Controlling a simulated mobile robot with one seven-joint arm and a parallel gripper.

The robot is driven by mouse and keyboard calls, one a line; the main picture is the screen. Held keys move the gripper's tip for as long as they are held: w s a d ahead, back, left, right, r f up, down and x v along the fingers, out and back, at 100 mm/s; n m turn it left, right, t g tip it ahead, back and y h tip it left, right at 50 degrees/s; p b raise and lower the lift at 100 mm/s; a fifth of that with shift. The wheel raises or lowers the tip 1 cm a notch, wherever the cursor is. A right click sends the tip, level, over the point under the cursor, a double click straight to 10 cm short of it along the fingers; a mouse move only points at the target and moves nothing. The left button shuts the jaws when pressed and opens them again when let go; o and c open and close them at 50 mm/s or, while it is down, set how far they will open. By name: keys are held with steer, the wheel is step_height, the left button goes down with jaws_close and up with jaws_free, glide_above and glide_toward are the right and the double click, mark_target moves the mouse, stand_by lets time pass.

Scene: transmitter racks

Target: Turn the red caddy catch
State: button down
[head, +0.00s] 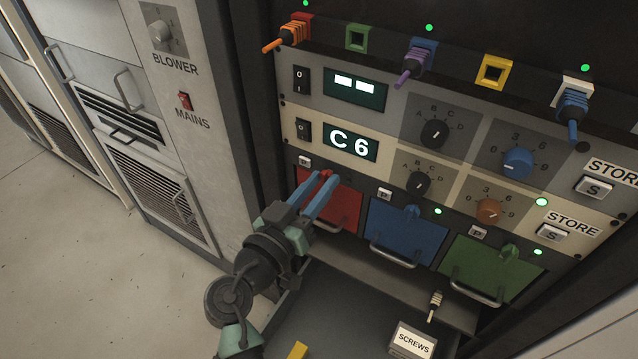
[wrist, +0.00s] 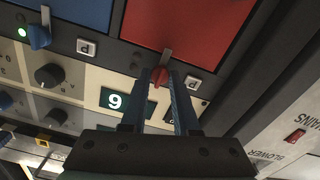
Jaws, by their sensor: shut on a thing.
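The red caddy (head: 345,212) is in the left bay of the lower row, its front flush with its neighbours. It also shows in the wrist view (wrist: 190,25), which is upside down. The red catch (wrist: 159,78) sits at the caddy's upper edge, with a grey bar extending over the red front. My gripper (head: 325,177) reaches it from the lower left in the head view. Its two blue fingers are shut on the catch, one on each side, in the wrist view (wrist: 160,82). In the head view the fingers hide much of the catch.
A blue caddy (head: 405,240) and a green caddy (head: 490,268) stand to the right, each with its own catch and a lit green lamp. Above are a C6 display (head: 351,143) and several knobs. A SCREWS box (head: 413,340) lies below on the shelf.

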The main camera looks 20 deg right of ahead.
steer(key=shift+n, duration=0.3)
steer(key=n+p, duration=0.1)
steer(key=n, duration=0.3)
steer(key=n+p, duration=0.2)
steer(key=n, duration=0.2)
steer(key=shift+r+n, duration=0.1)
steer(key=shift+n, duration=0.3)
steer(key=n+p, duration=0.2)
steer(key=n, duration=0.2)
steer(key=shift+n, duration=0.3)
steer(key=shift+n+p, duration=1.2)
steer(key=shift+n, duration=0.7)
steer(key=c, duration=0.7)
jaws_free()
steer(key=shift+o, duration=0.2)
